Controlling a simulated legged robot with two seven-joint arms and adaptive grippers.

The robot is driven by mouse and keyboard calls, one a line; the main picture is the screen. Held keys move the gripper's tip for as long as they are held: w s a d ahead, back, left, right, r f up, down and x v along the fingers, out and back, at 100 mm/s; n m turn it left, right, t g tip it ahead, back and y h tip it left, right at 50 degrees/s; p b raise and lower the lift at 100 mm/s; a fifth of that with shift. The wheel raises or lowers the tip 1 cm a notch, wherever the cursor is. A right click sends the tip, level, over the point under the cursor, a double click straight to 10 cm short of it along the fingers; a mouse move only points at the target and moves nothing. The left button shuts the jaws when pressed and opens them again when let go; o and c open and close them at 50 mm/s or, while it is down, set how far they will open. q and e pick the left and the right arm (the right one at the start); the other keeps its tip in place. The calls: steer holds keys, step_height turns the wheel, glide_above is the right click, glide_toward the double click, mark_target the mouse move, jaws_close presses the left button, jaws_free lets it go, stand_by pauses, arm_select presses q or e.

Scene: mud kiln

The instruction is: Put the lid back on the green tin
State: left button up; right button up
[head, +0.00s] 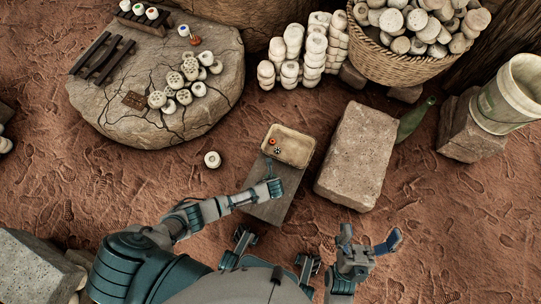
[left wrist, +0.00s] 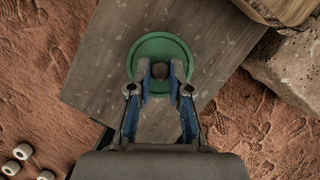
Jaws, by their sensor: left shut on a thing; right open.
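A round green lid (left wrist: 177,48) with a dark knob shows in the left wrist view, over the wooden board. My left gripper (left wrist: 160,76) is shut on the lid's knob, one fingertip on each side. In the head view my left gripper (head: 271,178) is above the wooden block (head: 272,209) and hides the lid. I cannot make out the green tin's body; whether it is under the lid, and whether the lid touches it, cannot be told. My right gripper (head: 368,242) is open and empty over bare ground at the right.
A shallow tray (head: 306,152) with small items sits at the block's far end. A large stone block (head: 357,155) stands close to its right, with a green bottle (head: 413,121) beyond. A round stone slab (head: 110,98) is at the upper left. Ground at the lower right is clear.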

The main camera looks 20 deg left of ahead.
stand_by(0.3)
arm_select(q)
steer(key=o, duration=0.8)
steer(key=shift+o, duration=0.3)
steer(key=o, duration=0.4)
